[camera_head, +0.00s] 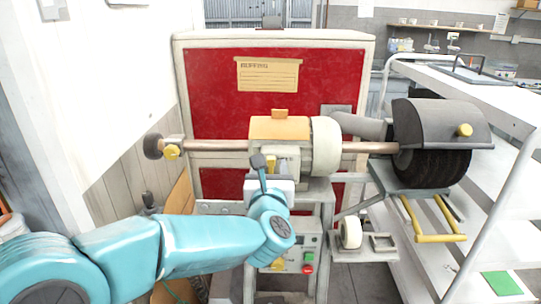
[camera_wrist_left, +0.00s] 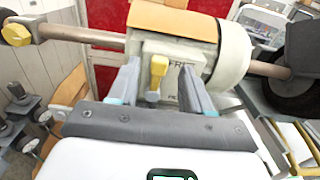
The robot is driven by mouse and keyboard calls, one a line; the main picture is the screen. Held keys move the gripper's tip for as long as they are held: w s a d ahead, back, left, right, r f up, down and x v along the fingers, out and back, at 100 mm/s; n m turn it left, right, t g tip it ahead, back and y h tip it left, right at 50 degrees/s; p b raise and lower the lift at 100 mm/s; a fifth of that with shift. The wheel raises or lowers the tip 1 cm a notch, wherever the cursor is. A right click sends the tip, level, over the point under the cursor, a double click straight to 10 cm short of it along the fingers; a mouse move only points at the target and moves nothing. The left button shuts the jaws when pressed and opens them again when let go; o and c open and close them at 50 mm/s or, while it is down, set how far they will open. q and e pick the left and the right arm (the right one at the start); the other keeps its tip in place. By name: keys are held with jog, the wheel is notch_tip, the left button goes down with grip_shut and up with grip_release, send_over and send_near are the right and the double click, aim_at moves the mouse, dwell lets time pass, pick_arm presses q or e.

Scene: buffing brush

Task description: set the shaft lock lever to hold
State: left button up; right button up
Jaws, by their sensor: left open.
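The shaft lock lever is a yellow handle (camera_wrist_left: 157,70) standing roughly upright on the pale plate (camera_wrist_left: 182,72) of the buffing machine's housing. The plate's lettering is too small to read surely. In the wrist view my left gripper (camera_wrist_left: 160,88) is open, with one finger on each side of the lever and visible gaps between. In the head view the left gripper (camera_head: 271,172) is in front of the housing, and only a bit of yellow (camera_head: 271,163) shows past it. Whether the fingers touch the lever cannot be seen there. My right gripper is not in view.
An orange-topped housing (camera_head: 279,128) carries the horizontal shaft (camera_head: 368,147), with a dark brush (camera_head: 440,170) under a hood at the right. A control box with red and green buttons (camera_head: 308,262) sits below. A white cart (camera_head: 505,110) stands at the right.

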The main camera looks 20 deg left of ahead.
pick_arm(q)
jog(key=shift+p+x, duration=0.3)
jog(key=shift+x, duration=0.75)
jog(key=shift+w+a, duration=0.1)
jog(key=shift+w, duration=0.3)
jog(key=shift+s, duration=0.1)
grip_shut()
